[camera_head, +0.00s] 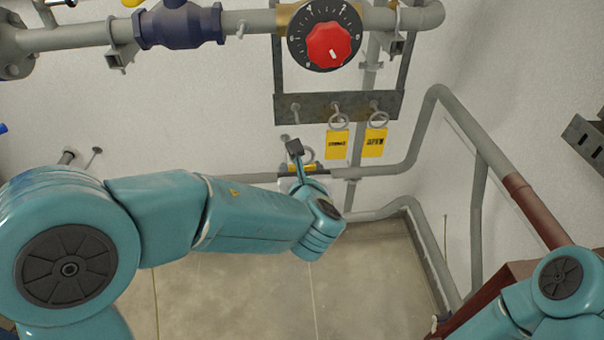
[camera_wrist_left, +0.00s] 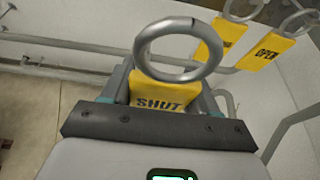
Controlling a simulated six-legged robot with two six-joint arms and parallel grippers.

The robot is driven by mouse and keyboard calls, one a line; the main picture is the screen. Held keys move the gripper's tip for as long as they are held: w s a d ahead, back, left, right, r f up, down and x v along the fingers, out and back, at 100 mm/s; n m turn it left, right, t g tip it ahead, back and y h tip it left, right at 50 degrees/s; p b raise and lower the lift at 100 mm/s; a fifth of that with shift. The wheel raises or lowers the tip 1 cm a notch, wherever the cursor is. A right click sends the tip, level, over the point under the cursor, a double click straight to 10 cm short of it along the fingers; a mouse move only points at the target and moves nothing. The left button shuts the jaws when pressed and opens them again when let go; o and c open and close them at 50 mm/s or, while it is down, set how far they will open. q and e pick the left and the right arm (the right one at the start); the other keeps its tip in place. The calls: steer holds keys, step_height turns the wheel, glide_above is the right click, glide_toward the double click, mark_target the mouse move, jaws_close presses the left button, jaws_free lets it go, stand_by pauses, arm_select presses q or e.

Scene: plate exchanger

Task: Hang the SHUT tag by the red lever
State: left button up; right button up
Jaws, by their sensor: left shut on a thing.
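The yellow SHUT tag (camera_wrist_left: 165,92) is held in my left gripper, with its grey metal ring (camera_wrist_left: 180,52) standing up beyond the jaws in the left wrist view. I cannot make out a red lever in either view; a round red knob (camera_head: 328,45) sits on a black dial above the rail. My right arm enters at bottom right; its gripper is out of view.
The grey hook rail (camera_head: 325,107) has a bare left hook (camera_head: 295,108) and two yellow tags hanging by rings (camera_head: 337,145); the right one (camera_wrist_left: 265,50) reads OPEN. Grey pipes run along the wall. A blue valve body (camera_head: 178,25) is at upper left.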

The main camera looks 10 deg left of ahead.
arm_select(q)
steer(key=w+a+p, duration=0.1)
steer(key=w+a, duration=0.2)
steer(key=w, duration=0.8)
steer(key=shift+w+a, duration=0.15)
steer(key=shift+a, duration=0.2)
stand_by(2.2)
steer(key=shift+r, duration=0.1)
steer(key=s+d+b, duration=0.2)
steer(key=s, duration=0.6)
steer(key=shift+d+r+b, duration=0.2)
steer(key=shift+d+b, duration=0.1)
stand_by(0.8)
steer(key=shift+w+f, duration=0.1)
